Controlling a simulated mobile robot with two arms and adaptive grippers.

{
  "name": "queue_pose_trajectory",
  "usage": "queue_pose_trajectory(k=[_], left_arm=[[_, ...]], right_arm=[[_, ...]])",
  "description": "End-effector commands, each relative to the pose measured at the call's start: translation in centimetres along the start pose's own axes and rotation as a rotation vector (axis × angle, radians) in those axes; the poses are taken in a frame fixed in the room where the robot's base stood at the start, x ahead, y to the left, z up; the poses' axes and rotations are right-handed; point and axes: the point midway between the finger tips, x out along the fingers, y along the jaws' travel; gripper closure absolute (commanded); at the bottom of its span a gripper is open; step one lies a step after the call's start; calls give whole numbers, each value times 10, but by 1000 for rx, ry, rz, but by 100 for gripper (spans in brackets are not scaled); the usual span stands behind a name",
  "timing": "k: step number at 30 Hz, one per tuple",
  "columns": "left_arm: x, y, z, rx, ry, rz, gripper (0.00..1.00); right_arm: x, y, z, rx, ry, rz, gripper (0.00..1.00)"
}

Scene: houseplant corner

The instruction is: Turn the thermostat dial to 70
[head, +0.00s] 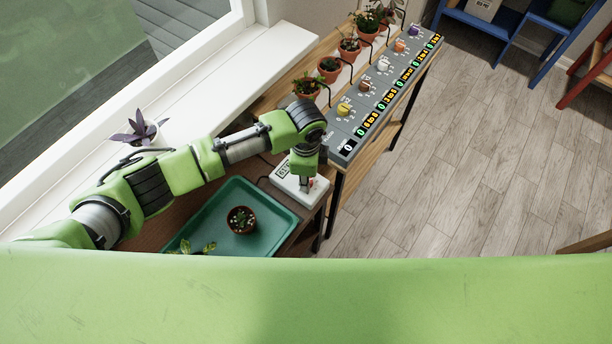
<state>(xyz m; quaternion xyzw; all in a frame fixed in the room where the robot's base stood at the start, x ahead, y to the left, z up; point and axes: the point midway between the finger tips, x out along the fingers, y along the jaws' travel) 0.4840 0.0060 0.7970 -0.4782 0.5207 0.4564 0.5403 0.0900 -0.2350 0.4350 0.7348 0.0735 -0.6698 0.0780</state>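A white box with a small display, seemingly the thermostat (284,195), sits at the right end of the near shelf. Its display (282,170) has dark digits too small to read surely. My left gripper (305,185) points down over the box's right part, at or just above its top. A bit of red (312,183) shows beside the fingertips. The dial is mostly hidden by the gripper, so its setting cannot be read. I cannot tell whether the fingers are open or shut, or touching the dial. My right gripper is out of view.
A green tray (262,200) with a small potted plant (241,220) lies left of the box. A grey control panel (375,100) with coloured knobs runs behind it, beside several potted plants (307,88). A purple plant (137,130) stands by the window sill. The wooden floor at right is open.

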Motion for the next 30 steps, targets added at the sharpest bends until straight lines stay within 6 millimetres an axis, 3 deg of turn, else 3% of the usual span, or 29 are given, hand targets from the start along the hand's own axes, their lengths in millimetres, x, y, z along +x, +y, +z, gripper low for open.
queue_pose_trajectory(k=[1, 2, 3, 16, 30], left_arm=[[0, 1, -1, 1, 2, 1, 71], [0, 1, -1, 0, 2, 1, 63], [0, 1, -1, 0, 2, 1, 62], [-9, -1, -1, -1, 3, -2, 62], [-100, -1, -1, 0, 2, -2, 62]], right_arm=[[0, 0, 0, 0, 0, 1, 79], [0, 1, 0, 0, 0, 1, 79], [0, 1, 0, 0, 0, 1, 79], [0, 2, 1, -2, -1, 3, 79], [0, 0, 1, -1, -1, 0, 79]])
